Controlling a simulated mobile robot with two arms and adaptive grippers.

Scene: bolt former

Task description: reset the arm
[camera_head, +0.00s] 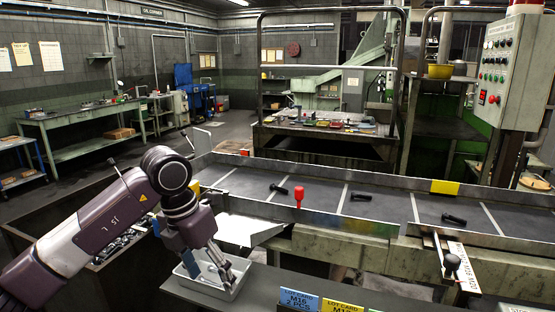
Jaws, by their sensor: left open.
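My left arm reaches in from the left, and its gripper (208,268) points down at a small white tray (238,290) on the grey bench at the front. The gripper is open, with its fingertips low at or inside the tray. I see no object between the fingers. The gripper hides part of the tray, so I cannot tell what lies in it. My right gripper is not in view.
A conveyor (325,201) with black bolts (454,219) and a red knob-like piece (298,195) runs behind the bench. Lot cards (299,300) stand at the front. A metal bin (60,213) is beneath my arm. A control box (497,75) hangs at right.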

